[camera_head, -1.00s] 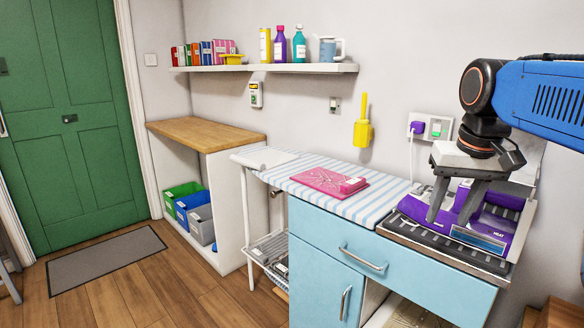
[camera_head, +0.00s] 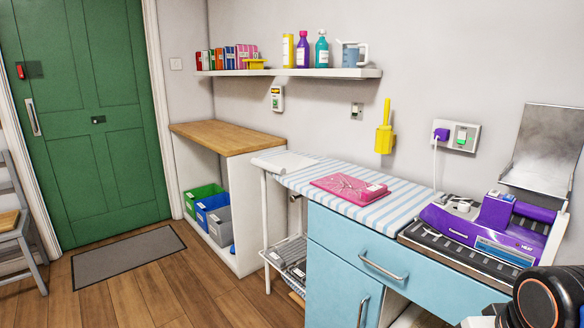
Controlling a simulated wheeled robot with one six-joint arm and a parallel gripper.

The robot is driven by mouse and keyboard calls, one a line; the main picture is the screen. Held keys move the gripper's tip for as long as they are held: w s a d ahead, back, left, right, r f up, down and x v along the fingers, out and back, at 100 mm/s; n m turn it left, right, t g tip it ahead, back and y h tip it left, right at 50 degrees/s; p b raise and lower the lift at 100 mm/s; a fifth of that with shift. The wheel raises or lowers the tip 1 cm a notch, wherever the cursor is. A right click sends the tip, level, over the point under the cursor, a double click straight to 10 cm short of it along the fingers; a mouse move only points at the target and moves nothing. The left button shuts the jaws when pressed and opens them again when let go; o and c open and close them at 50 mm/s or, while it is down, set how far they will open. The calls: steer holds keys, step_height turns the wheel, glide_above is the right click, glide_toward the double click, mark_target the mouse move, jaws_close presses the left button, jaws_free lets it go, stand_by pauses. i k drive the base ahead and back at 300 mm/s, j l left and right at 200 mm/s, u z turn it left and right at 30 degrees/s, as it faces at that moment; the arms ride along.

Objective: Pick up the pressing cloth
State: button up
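A thin white sheet (camera_head: 284,162), which looks like cloth, lies at the far left end of the blue-and-white striped top (camera_head: 395,213) and overhangs its edge. A flat pink patterned piece (camera_head: 345,189) with a small pale label lies on the stripes, nearer the middle. I cannot tell for sure which of the two is the pressing cloth. My wrist joint is at the bottom right corner, with a pale part of my gripper (camera_head: 480,322) just showing at the bottom edge. The fingers are out of the frame. The gripper is apart from both pieces.
A purple appliance (camera_head: 480,228) sits on a dark ribbed tray at the right end, its cord running to a wall socket (camera_head: 457,136). A shelf (camera_head: 300,72) with bottles and books hangs above. A wooden-topped unit (camera_head: 218,137) stands left.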

mark_target(285, 165)
steer(key=i+j+u, duration=0.25)
steer(key=i+j, duration=0.9)
steer(key=i, duration=0.05)
